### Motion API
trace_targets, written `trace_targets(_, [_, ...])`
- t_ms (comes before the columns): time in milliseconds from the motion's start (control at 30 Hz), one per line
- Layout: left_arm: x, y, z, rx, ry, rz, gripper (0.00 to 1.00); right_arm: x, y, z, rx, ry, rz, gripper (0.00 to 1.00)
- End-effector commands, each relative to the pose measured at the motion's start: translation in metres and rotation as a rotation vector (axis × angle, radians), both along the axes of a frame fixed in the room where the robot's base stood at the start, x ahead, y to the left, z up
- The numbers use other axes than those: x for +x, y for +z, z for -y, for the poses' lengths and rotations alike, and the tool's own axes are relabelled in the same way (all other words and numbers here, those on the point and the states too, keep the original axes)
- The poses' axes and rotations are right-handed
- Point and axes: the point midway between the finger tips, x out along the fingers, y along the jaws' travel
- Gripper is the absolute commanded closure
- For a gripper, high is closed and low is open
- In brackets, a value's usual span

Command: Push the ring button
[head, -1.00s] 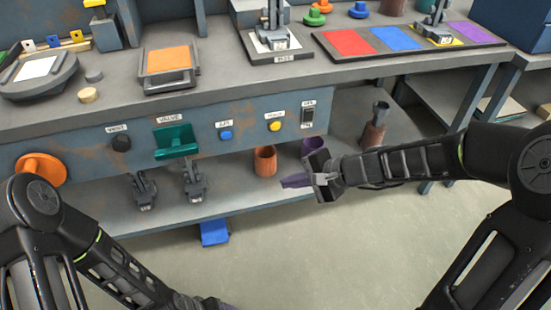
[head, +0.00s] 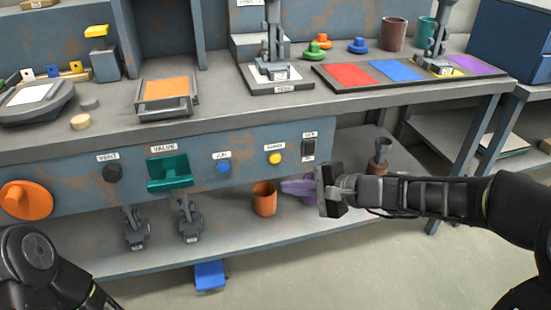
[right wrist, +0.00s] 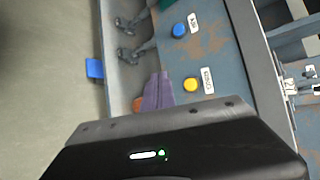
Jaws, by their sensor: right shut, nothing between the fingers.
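A yellow button (head: 274,158) and a blue button (head: 223,168) sit on the bench's front panel, each with a small label above it. The lettering is too small for me to tell surely which one is marked ring. The right wrist view shows the yellow button (right wrist: 190,84) and the blue button (right wrist: 179,30) beyond the fingers. My right gripper (head: 287,186) is shut and empty, with purple fingers pointing left. In the head view it appears below and slightly right of the yellow button, apart from it. My left gripper is out of view.
A black switch (head: 308,149) is right of the yellow button. A green valve handle (head: 170,172), black knob (head: 113,173) and orange wheel (head: 26,200) are to the left. An orange cup (head: 264,198) stands on the lower shelf. The benchtop (head: 225,98) overhangs the panel.

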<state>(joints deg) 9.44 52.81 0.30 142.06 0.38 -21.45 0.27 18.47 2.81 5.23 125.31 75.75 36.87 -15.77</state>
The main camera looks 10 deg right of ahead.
Motion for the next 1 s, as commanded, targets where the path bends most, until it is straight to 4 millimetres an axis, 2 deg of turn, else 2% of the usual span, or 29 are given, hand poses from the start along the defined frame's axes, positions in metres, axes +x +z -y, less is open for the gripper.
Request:
trace_targets(367, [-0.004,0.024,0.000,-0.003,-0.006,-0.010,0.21,0.048,0.002,-0.004,0.001,0.001,-0.001,1.00])
trace_targets(533, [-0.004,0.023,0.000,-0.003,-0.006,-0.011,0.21,0.065,0.000,-0.005,-0.001,0.002,0.000,1.00])
trace_targets(700, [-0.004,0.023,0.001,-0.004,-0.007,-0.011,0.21,0.073,0.000,-0.005,-0.001,0.000,0.001,1.00])
trace_targets(1000, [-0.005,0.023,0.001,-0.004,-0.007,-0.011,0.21,0.074,0.000,-0.005,-0.001,-0.001,-0.001,1.00])
